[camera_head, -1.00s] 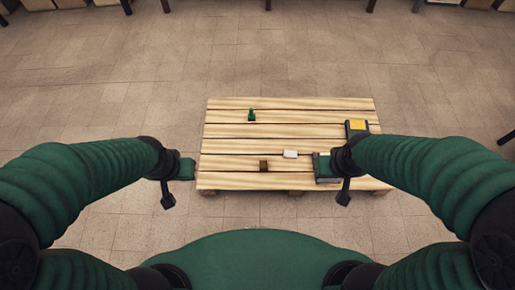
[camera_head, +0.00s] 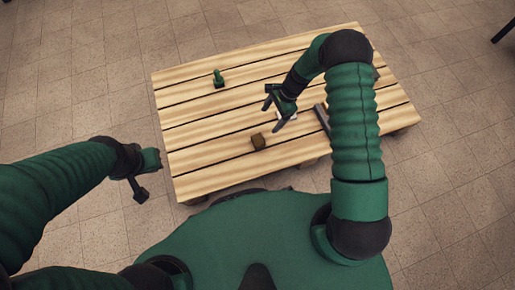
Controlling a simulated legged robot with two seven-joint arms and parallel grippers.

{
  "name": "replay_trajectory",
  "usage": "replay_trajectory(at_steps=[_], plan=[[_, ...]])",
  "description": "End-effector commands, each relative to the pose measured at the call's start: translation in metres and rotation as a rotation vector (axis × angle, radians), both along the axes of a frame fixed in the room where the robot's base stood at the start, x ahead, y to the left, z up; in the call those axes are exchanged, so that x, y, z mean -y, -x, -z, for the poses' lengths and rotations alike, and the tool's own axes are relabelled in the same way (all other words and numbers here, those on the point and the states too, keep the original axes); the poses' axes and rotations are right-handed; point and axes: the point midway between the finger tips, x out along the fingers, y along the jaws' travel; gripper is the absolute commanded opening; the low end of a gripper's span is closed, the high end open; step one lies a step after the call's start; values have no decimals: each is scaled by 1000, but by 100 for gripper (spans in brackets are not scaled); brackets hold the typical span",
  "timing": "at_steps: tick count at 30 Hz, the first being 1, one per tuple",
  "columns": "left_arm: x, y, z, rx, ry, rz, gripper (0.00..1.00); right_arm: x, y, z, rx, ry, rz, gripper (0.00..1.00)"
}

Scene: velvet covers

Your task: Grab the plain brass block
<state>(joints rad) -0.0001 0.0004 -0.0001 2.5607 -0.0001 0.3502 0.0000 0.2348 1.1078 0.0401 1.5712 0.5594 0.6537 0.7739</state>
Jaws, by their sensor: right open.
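The plain brass block (camera_head: 258,141), a small brown cube, sits on the slatted wooden pallet (camera_head: 190,160) near its front edge, left of centre. My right gripper (camera_head: 271,116) is open and empty, with its fingers over the pallet just beyond and slightly right of the block in the picture. It appears apart from the block. My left gripper (camera_head: 150,162) is off the pallet's left edge, far from the block; its jaws are too unclear to read.
A small green object (camera_head: 218,79) stands at the back left of the pallet. A white block (camera_head: 291,114) is partly hidden behind my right gripper. A dark grey item (camera_head: 322,117) lies beside my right arm, which covers the pallet's right part.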

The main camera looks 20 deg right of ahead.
Motion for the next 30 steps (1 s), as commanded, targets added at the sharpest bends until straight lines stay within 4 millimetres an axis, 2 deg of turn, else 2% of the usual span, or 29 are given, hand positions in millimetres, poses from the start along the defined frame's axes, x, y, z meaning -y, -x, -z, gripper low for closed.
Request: replay_trajectory(at_steps=[1, 5, 13, 15, 20, 27, 30], plan=[[0, 0, 9, 1, 0, 0, 0, 0, -1, 14, -7, -7, 18, 80], [0, -1, 19, 2, 0, 0, 0, -7, 0, 35, -12, -14, 30, 80], [0, 0, 56, 2, 0, 0, 0, -33, 3, 101, -13, -12, 26, 80], [0, 0, 62, 1, 0, 0, 0, -38, 2, 112, -11, -11, 27, 80], [0, 0, 67, 1, 0, 0, 0, -43, 3, 123, -11, -11, 26, 80], [0, 0, 106, 1, 0, 0, 0, -52, 7, 163, -11, -12, 25, 80], [0, 0, 111, 1, 0, 0, 0, -57, 7, 171, -10, -11, 25, 80]])
